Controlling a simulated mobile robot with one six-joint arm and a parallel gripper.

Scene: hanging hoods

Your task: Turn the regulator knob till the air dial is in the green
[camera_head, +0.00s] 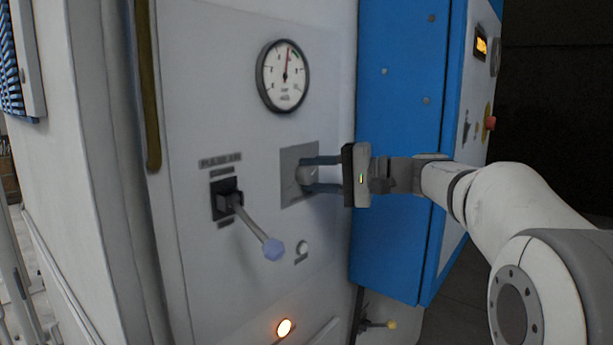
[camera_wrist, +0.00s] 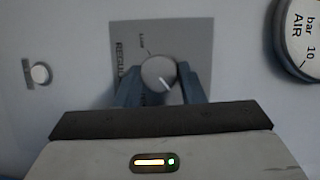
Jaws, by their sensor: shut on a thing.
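The regulator knob (camera_head: 304,176) is a round grey knob on a darker square plate on the light panel. My gripper (camera_head: 318,174) is shut on the knob, one blue-grey finger above it and one below in the head view. In the wrist view the knob (camera_wrist: 158,71) sits between the two fingertips, its white mark pointing down and right. The air dial (camera_head: 283,76) is round and white-faced, above the knob. Its red needle points almost straight up, tilted slightly right. A small greenish patch seems to lie near the needle tip; I cannot tell whether the needle is inside it.
A lever with a pale blue ball end (camera_head: 273,249) sticks out at the knob's lower left. A small white button (camera_head: 303,247) is below the knob. A blue cabinet (camera_head: 401,130) stands close to the right, behind my arm. An orange lamp (camera_head: 284,327) glows low on the panel.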

